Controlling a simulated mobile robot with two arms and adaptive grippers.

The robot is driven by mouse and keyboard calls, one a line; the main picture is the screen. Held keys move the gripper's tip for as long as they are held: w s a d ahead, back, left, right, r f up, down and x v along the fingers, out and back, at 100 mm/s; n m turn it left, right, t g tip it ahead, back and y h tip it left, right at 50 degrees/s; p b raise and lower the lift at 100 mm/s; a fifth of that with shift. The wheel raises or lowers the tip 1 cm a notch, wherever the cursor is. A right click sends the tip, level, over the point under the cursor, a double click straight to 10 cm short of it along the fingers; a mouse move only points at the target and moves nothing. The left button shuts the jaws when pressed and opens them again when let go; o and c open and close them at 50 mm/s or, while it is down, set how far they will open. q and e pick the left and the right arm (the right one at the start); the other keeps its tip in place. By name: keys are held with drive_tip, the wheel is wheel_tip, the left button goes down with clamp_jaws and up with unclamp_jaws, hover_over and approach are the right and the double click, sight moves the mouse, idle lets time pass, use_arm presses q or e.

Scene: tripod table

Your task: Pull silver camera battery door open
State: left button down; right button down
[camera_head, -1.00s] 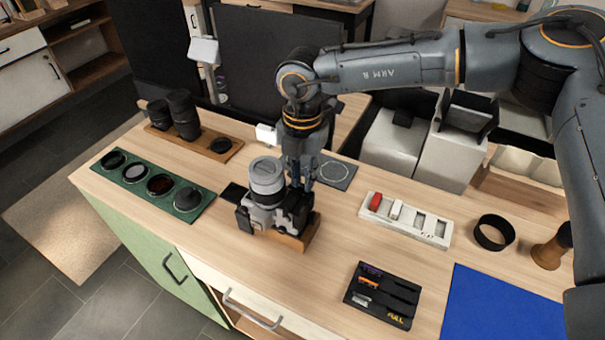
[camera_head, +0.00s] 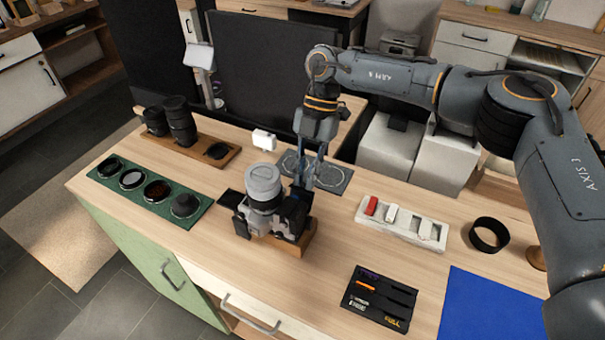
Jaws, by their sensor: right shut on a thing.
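The silver camera (camera_head: 266,200) with its black body parts and upright silver lens sits on a wooden block (camera_head: 297,242) in the middle of the counter. My right gripper (camera_head: 304,184) points down just behind the right side of the camera. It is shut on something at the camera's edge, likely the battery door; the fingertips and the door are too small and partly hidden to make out. Whether the door stands open cannot be told. My left gripper is not in view.
A green tray of filters (camera_head: 150,187) and a wooden lens board (camera_head: 196,146) lie left. A white tray (camera_head: 400,222), black battery case (camera_head: 380,298), black ring (camera_head: 489,235) and blue mat (camera_head: 490,305) lie right. A dark panel (camera_head: 265,70) stands behind.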

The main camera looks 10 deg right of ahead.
drive_tip(key=shift+w+d+f+g+y, duration=0.35)
drive_tip(key=shift+w+g+y, duration=0.3)
drive_tip(key=shift+g, duration=0.25)
